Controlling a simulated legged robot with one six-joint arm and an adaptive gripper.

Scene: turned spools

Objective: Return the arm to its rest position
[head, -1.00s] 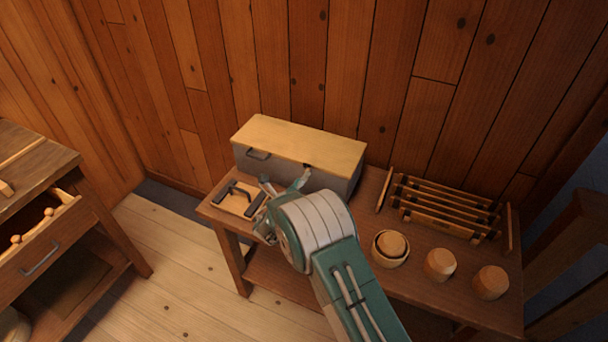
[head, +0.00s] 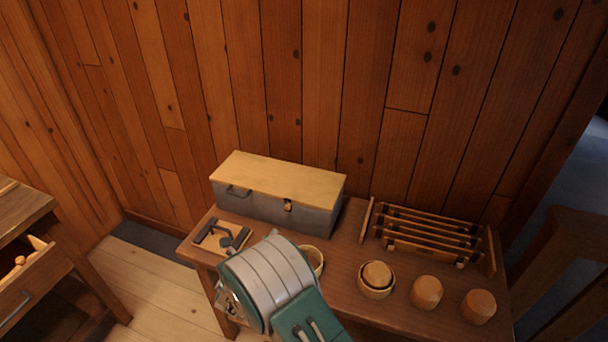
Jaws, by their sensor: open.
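My arm reaches up from the bottom of the head view, with a teal link and a large grey-and-teal rounded joint. My gripper (head: 229,303) shows only in part at the left of that joint, low in front of the bench's left end. It is open, and I see nothing held in it. The joint hides most of its fingers. The wooden bench (head: 338,262) stands behind my arm.
On the bench are a grey box with a pale lid (head: 275,209), a small board with a dark handle (head: 219,238), a slatted rack (head: 428,235), a partly hidden bowl (head: 315,259) and several round wooden pieces (head: 426,292). A cabinet with an open drawer (head: 28,283) stands left.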

